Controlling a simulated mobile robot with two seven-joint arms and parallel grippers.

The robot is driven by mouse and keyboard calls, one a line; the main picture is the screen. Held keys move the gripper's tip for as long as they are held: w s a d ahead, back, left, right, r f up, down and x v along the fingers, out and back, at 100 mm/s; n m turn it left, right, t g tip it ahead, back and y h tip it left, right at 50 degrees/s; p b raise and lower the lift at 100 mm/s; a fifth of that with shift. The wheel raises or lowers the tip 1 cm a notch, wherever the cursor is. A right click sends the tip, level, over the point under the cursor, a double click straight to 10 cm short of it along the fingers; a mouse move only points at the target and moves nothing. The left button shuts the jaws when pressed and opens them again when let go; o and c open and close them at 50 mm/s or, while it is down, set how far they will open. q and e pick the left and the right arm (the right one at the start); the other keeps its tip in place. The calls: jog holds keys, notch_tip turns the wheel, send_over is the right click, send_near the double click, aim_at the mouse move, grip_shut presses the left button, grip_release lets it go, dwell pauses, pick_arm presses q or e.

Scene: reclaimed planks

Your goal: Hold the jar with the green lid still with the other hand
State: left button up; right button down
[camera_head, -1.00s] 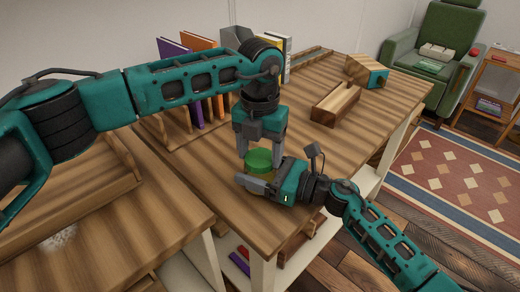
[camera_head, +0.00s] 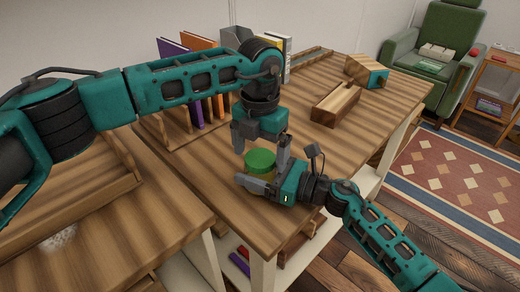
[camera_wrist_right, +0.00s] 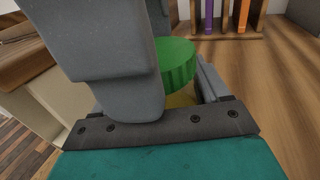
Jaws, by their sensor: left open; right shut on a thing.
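The jar with the green lid (camera_head: 261,160) stands on the wooden table near its front edge; only a little of its yellowish body shows below the lid. In the right wrist view the green lid (camera_wrist_right: 178,62) sits between my right fingers. My right gripper (camera_head: 262,182) comes in from the right and is shut on the jar's body, low down. My left gripper (camera_head: 260,147) is open, pointing down just above and around the lid. I cannot tell whether its fingers touch the lid.
A wooden rack with books (camera_head: 200,112) stands at the back left of the table (camera_head: 200,185). A wooden box (camera_head: 335,105) and a block with a blue end (camera_head: 367,72) lie to the right. The table's front edge is close to the jar.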

pick_arm(q)
notch_tip(320, 180, up, 12)
dwell(0.5)
pick_arm(e)
grip_release()
pick_arm(q)
jog(key=shift+f, duration=0.15)
pick_arm(e)
jog(key=v, duration=1.3)
